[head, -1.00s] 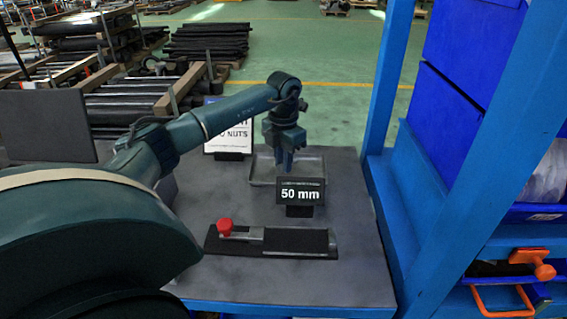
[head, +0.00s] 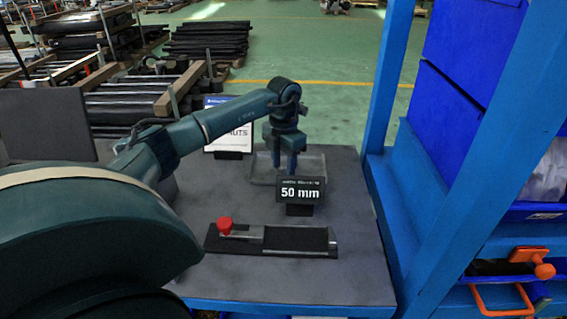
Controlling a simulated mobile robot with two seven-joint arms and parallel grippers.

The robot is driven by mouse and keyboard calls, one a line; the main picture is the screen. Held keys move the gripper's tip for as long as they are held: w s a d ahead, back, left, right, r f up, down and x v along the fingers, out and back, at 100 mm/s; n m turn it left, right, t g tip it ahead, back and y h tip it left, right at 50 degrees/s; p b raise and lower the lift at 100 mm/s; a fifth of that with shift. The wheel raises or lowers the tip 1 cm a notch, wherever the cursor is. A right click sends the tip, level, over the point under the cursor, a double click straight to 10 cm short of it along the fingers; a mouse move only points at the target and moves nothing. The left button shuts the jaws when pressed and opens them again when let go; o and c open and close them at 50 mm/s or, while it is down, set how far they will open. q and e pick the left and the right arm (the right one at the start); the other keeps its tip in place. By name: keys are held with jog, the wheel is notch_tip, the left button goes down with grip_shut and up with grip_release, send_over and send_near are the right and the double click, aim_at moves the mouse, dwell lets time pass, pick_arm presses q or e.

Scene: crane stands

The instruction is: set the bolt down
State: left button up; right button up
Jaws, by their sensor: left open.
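My left gripper (head: 284,163) is open above the grey metal tray (head: 315,165) at the back of the table. Its fingers point down, and the "50 mm" sign (head: 300,190) stands in front of the tray, hiding part of it. I cannot make out a bolt; the tray's floor is mostly hidden behind the sign and the gripper. A black mat or fixture (head: 290,240) with a red knob (head: 225,225) and a metal bar lies nearer on the table. My right gripper is not in view.
The grey table (head: 345,275) is clear around the fixture. A white sign about nuts (head: 225,140) stands at the back left. A blue rack post (head: 385,80) and blue bins (head: 475,45) rise on the right. A dark panel (head: 45,125) stands at the left.

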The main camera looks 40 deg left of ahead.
pick_arm(q)
notch_tip(320, 180, up, 12)
jog(key=shift+r+b, duration=0.15)
jog(key=shift+b, duration=0.15)
dwell(0.5)
